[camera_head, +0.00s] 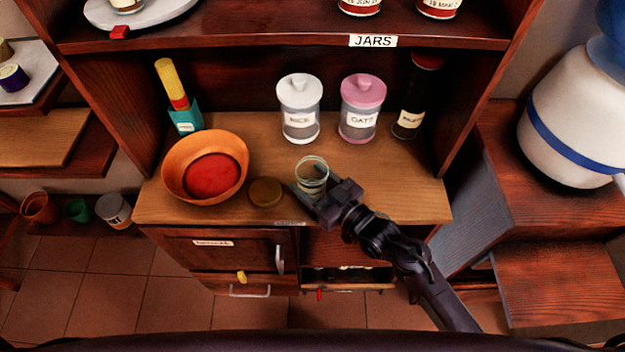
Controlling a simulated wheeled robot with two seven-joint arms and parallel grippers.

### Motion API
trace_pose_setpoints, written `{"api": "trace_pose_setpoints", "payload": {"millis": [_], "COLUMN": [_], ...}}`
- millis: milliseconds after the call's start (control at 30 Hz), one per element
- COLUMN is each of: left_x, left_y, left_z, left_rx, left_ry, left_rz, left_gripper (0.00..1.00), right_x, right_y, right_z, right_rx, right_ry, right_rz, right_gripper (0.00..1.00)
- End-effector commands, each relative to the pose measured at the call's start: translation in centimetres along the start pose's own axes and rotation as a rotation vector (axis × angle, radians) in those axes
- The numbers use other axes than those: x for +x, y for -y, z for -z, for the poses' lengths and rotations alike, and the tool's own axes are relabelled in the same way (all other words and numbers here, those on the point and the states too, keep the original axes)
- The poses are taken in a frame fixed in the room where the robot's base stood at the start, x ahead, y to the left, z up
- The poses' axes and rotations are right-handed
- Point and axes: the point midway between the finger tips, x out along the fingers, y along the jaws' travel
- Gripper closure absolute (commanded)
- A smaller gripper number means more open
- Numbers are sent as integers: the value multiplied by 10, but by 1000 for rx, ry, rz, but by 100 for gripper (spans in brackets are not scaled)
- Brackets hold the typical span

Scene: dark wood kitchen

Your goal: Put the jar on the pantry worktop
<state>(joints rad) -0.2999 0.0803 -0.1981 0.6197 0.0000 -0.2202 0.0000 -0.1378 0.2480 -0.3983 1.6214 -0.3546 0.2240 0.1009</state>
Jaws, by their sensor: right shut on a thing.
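A small clear glass jar (312,168) without a lid is at the front middle of the wooden worktop (400,197). My right gripper (310,194) comes in from the lower right and is shut on the jar. Its fingers and wrist hide the jar's lower part, so I cannot tell whether the base touches the wood. The jar looks upright. My left gripper is not in view.
A round brown lid or disc (265,192) lies just left of the jar. An orange bowl (174,182) stands further left. A white-lidded jar (299,112), a pink-lidded jar (360,112) and a dark bottle (410,112) stand behind. The worktop's right front is clear. A shelf (270,42) overhangs the back.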

Motion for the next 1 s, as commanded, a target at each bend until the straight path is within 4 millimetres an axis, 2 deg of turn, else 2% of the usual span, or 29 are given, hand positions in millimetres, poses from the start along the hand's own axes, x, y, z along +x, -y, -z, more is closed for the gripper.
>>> {"api": "trace_pose_setpoints", "payload": {"millis": [100,133,267,633,767,1000], "left_x": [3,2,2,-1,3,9], "left_y": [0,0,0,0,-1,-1], "left_z": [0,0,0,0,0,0], "left_rx": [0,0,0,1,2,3], "left_ry": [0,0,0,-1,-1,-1], "left_rz": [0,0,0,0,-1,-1], "left_gripper": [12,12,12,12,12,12], "right_x": [0,0,0,-2,-21,-74], "right_y": [0,0,0,0,-1,0], "right_z": [-3,-3,-3,1,-2,-3], "right_rx": [-1,0,0,0,-1,-1], "right_ry": [-3,0,1,2,4,6], "right_rz": [0,0,0,-1,-2,0], "right_gripper": [76,36,19,18,18,18]}}
